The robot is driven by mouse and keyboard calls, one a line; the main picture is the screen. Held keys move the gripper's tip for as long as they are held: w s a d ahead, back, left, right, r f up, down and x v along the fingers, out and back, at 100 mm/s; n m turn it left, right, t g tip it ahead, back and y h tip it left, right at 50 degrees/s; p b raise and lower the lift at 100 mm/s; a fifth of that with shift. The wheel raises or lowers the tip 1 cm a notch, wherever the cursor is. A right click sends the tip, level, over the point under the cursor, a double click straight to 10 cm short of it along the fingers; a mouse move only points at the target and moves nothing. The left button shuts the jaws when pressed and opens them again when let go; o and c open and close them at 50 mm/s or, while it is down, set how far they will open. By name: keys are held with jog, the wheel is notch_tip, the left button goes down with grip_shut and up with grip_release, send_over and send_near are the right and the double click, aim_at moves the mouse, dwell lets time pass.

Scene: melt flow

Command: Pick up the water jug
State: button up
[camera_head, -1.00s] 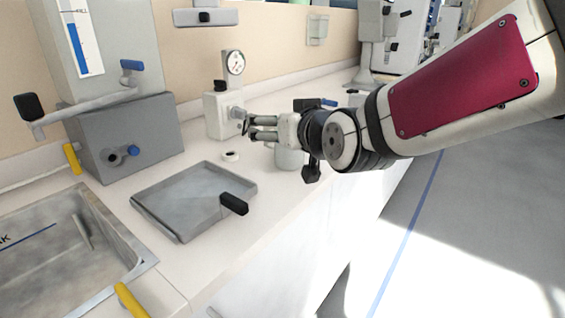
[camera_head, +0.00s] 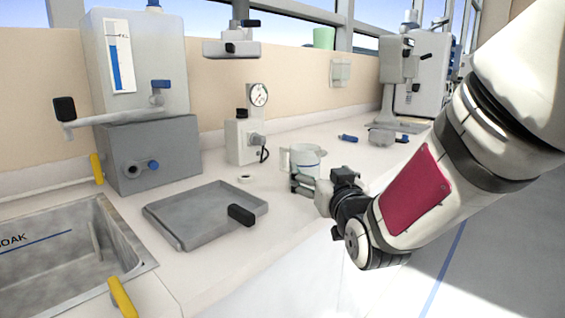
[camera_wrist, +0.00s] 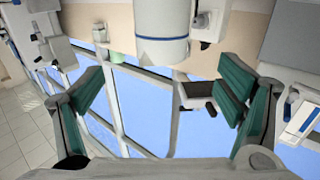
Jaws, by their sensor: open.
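The water jug (camera_head: 306,160) is a pale, cup-shaped vessel with a blue line around it. It stands upright on the counter, right of the gauge device, its lower part partly hidden by my gripper. My gripper (camera_head: 298,184) is low at the counter's front edge, just in front of the jug. In the wrist view, which looks upside down, the jug (camera_wrist: 162,38) hangs at top centre. There my gripper (camera_wrist: 160,88) has its two teal-padded fingers wide apart, with nothing between them. The jug appears just beyond the fingertips.
A shallow grey tray (camera_head: 160,211) with a black handle lies left of my gripper. A gauge device (camera_head: 243,140) stands behind it, with a small white ring (camera_head: 245,179) nearby. A sink (camera_head: 55,250) is at left. A stand (camera_head: 393,100) is at back right.

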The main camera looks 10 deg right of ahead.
aim_at(309, 161)
jog(key=shift+w+p, duration=0.6)
jog(key=shift+p, duration=1.1)
jog(key=w, duration=0.5)
jog(key=shift+a+f, duration=0.1)
jog(key=shift+w+p, duration=0.55)
jog(key=shift+w, duration=2.45)
jog(key=c, duration=1.3)
